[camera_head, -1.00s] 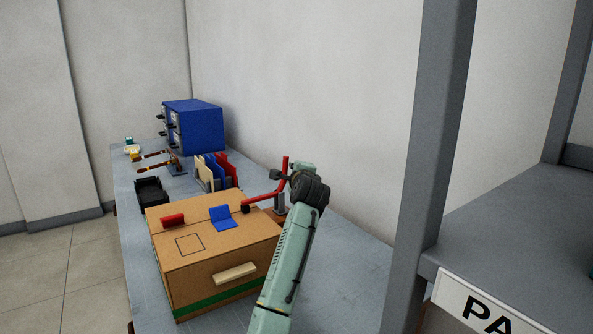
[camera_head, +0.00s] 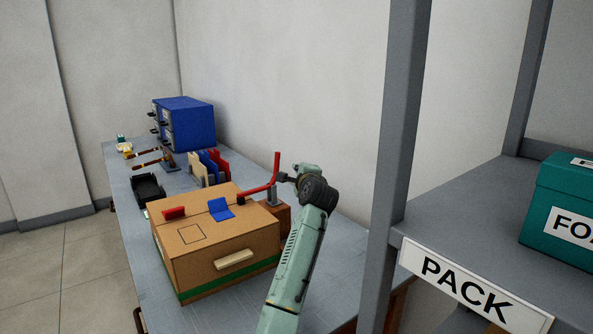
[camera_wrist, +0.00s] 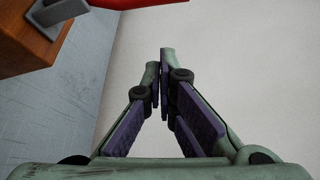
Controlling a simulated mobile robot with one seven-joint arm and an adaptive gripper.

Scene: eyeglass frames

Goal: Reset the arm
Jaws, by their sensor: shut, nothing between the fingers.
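My pale green arm (camera_head: 296,262) rises from the bottom of the head view, beside the right side of the cardboard box. My gripper shows clearly in the wrist view (camera_wrist: 163,80), with its fingertips together and nothing between them. It points toward the plain wall (camera_wrist: 250,60). In the head view the far end of the arm is near a red lever (camera_head: 277,168), and I cannot tell there whether they touch. In the wrist view the gripper is apart from the red part (camera_wrist: 150,3) at the top edge.
A cardboard box (camera_head: 208,258) with a blue piece (camera_head: 220,208) stands on the grey table (camera_head: 150,300). Behind it are a black tray (camera_head: 147,187), upright coloured panels (camera_head: 208,165) and a blue drawer unit (camera_head: 190,125). A grey shelf labelled PACK (camera_head: 456,277) with a teal box (camera_head: 557,185) stands at right.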

